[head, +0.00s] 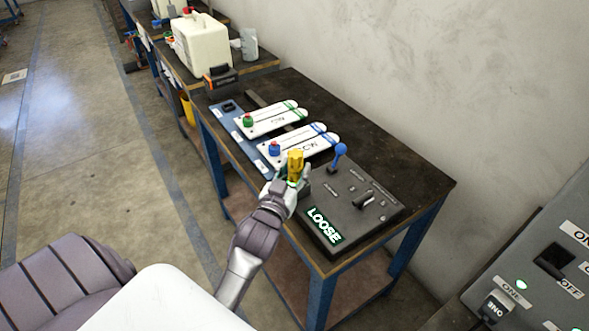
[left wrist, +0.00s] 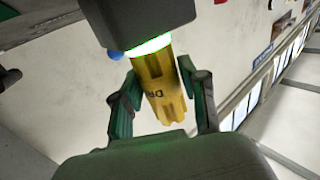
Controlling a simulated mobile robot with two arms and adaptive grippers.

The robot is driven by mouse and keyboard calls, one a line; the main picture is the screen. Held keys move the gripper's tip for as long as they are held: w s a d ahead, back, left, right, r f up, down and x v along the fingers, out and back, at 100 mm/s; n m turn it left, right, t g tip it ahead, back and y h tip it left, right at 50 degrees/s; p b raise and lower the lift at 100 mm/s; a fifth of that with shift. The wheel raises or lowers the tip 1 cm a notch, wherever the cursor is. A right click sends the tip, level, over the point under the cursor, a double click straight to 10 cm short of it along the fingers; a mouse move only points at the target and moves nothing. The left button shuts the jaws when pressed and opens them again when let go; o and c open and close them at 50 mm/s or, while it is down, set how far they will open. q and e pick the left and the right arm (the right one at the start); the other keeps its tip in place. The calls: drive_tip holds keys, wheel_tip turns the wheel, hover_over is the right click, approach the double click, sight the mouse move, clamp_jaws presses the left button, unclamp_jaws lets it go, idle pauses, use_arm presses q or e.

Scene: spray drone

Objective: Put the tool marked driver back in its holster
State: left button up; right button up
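The yellow driver (head: 295,161) stands upright, handle up, at the left edge of the dark control panel. Its handle, with the letters DR showing, appears close up in the left wrist view (left wrist: 163,95). My left gripper (head: 290,181) is at the handle. In the left wrist view its two green fingers (left wrist: 158,72) lie against both sides of the handle and look closed on it. A dark block (left wrist: 145,20) with a green-lit rim meets the driver's lower end; how deep the driver sits in it is hidden. My right gripper is not in view.
The panel (head: 355,200) has a blue-knobbed lever (head: 339,152) close by the driver and a lit LOOSE sign (head: 324,225). White plates (head: 300,145) with coloured knobs lie behind. A grey switch box (head: 545,265) stands at right. The worktable's right part (head: 400,155) is clear.

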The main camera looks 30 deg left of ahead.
use_arm(q)
drive_tip(key=shift+o, duration=1)
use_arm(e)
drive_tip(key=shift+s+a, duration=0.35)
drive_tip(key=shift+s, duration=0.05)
use_arm(q)
drive_tip(key=shift+r, duration=0.25)
drive_tip(key=b+v, duration=0.1)
drive_tip(key=v, duration=1.1)
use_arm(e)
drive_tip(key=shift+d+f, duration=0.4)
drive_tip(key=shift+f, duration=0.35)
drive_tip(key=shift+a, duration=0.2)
